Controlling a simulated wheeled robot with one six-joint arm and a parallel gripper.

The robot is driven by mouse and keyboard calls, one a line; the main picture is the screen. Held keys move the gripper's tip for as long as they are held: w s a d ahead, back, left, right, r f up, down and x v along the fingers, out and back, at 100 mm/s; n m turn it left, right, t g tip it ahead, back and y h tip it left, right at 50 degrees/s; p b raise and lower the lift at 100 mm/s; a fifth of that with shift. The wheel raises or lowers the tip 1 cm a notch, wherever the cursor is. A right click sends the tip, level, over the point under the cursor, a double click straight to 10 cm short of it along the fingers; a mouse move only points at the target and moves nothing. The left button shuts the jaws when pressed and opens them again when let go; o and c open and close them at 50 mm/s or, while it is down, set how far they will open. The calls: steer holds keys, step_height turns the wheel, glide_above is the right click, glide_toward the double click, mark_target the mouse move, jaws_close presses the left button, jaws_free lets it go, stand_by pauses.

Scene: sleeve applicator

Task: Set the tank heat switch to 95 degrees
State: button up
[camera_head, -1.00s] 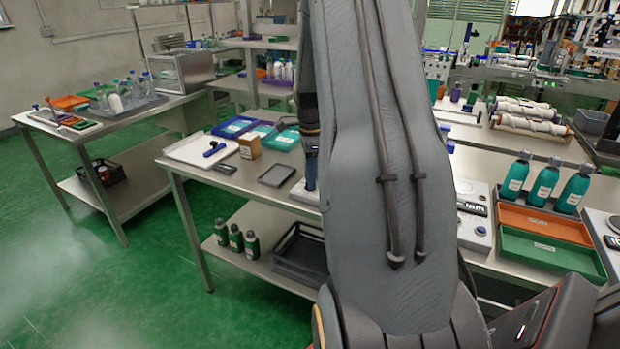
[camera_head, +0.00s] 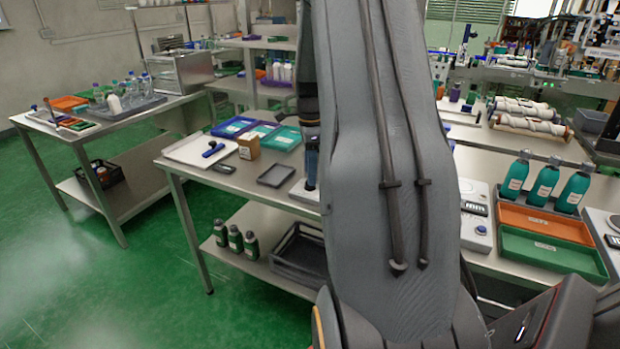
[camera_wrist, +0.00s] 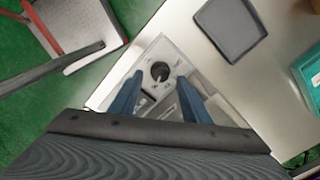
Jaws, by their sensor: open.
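The heat switch is a round black knob (camera_wrist: 160,71) on a light grey control panel (camera_wrist: 178,57), seen in the wrist view. Small markings surround the knob, but I cannot read them or tell its setting. My gripper (camera_wrist: 157,92) is open, its two blue fingers spread on either side just below the knob in the picture. The fingers appear apart from the knob, with nothing between them. In the head view my arm hides most of the panel, and blue fingers (camera_head: 311,168) show beside the arm over the table.
A dark grey tray (camera_head: 276,175) lies on the table near the panel, and also in the wrist view (camera_wrist: 229,27). A brown box (camera_head: 249,147) and teal bin (camera_head: 282,138) stand behind it. Teal bottles (camera_head: 545,181) and an orange tray (camera_head: 545,222) are at right.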

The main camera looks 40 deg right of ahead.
steer(key=shift+r+b, duration=0.45)
steer(key=shift+r, duration=2.2)
